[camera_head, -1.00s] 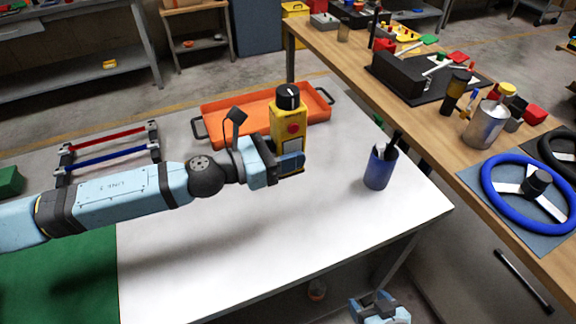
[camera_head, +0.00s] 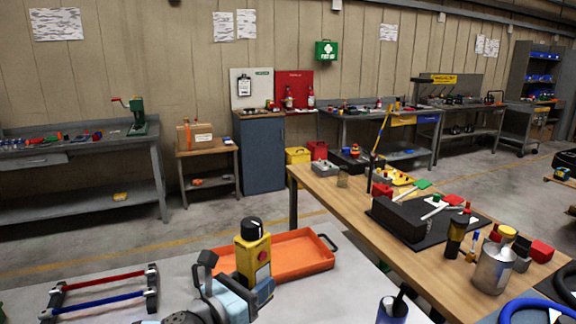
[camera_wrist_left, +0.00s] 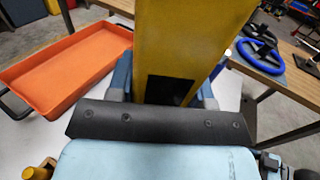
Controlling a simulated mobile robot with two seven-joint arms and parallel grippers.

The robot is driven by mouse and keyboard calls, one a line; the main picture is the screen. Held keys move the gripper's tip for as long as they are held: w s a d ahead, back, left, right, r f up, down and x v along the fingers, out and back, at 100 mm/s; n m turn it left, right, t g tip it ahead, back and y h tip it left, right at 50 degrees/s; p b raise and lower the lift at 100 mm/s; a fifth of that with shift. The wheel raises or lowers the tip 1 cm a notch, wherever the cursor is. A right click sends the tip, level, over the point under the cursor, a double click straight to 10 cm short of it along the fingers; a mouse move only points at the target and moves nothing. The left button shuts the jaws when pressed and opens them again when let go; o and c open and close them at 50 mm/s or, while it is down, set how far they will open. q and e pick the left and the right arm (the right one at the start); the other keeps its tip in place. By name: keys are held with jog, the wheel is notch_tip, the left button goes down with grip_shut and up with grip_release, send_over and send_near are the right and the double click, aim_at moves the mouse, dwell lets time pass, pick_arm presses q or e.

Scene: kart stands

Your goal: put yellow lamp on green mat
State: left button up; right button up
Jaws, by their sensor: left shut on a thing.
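The yellow lamp (camera_head: 254,256) is a yellow box with a black knob on top and a red spot on its face. My left gripper (camera_head: 258,290) is shut on it and holds it upright near the orange tray. In the left wrist view the yellow lamp (camera_wrist_left: 185,45) fills the upper middle, between the fingers of my left gripper (camera_wrist_left: 168,92). I cannot tell whether its base touches the table. The green mat is out of the head view now. My right gripper is not in view.
The orange tray (camera_head: 322,262) lies behind the lamp. A rack with red and blue bars (camera_head: 100,302) stands left on the white table. A wooden bench (camera_head: 345,208) holds tools and a metal can (camera_head: 493,266).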

pick_arm(q)
jog(key=a+f+n+t+y, duration=0.1)
jog(key=a+f+n+y, duration=0.1)
jog(key=a+n+y, duration=0.3)
jog(key=w+a+f+t+y, duration=0.1)
jog(key=a+f+t+y, duration=0.15)
jog(key=a, duration=0.35)
jog(key=a+f+n+t+y, duration=0.1)
jog(key=a+f+n+y, duration=0.25)
jog(key=a, duration=0.25)
jog(key=s+r+p, duration=1)
jog(key=p, duration=0.3)
jog(key=shift+s+a+m+y, duration=0.15)
jog(key=shift+a+m+y, duration=0.15)
jog(key=shift+a+m, duration=0.1)
